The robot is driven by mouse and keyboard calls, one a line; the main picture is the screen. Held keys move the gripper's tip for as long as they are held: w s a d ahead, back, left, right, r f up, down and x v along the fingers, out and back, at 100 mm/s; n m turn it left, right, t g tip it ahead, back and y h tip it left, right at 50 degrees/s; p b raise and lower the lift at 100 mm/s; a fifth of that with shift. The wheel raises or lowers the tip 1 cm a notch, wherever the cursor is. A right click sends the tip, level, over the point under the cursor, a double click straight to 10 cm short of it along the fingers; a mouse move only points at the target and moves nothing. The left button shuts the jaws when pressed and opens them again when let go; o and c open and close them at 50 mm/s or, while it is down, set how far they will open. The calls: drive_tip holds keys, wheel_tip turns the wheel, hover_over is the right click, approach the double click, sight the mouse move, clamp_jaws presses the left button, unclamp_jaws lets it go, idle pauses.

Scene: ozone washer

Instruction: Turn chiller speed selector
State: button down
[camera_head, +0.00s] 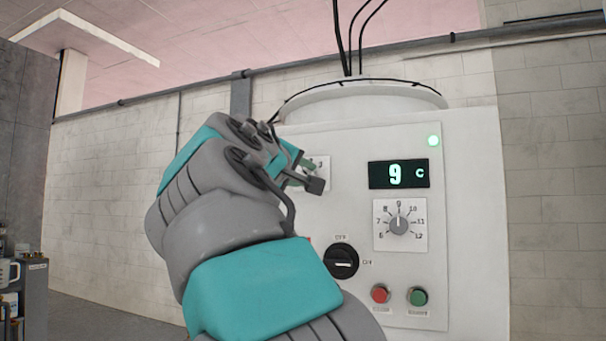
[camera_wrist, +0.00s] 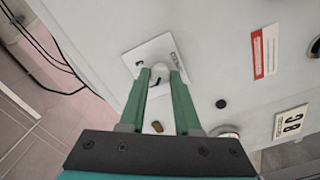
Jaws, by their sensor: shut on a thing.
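The selector knob (camera_wrist: 157,69) is a small grey dial with a dark mark, on a white square plate (camera_wrist: 147,52) on the cabinet face. My gripper (camera_wrist: 160,79) is shut on this knob, with its two green fingers on either side of it. In the head view my gripper (camera_head: 308,172) is at the panel, left of the display. There it hides the knob and most of its plate (camera_head: 322,166). The knob's setting cannot be read.
The white cabinet (camera_head: 470,230) has a lit display (camera_head: 398,174) reading 9 C. Below it are a temperature dial (camera_head: 398,224), a black rotary switch (camera_head: 341,261), a red button (camera_head: 380,293) and a green button (camera_head: 417,296). A shelf stands at the far left.

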drive_tip(key=shift+f, duration=0.1)
drive_tip(key=m+b, duration=0.1)
drive_tip(key=m, duration=0.2)
drive_tip(key=shift+m, duration=2.7)
drive_tip(key=m+p, duration=0.1)
drive_tip(key=m, duration=0.4)
drive_tip(key=shift+m+p, duration=0.65)
drive_tip(key=shift+m, duration=1.55)
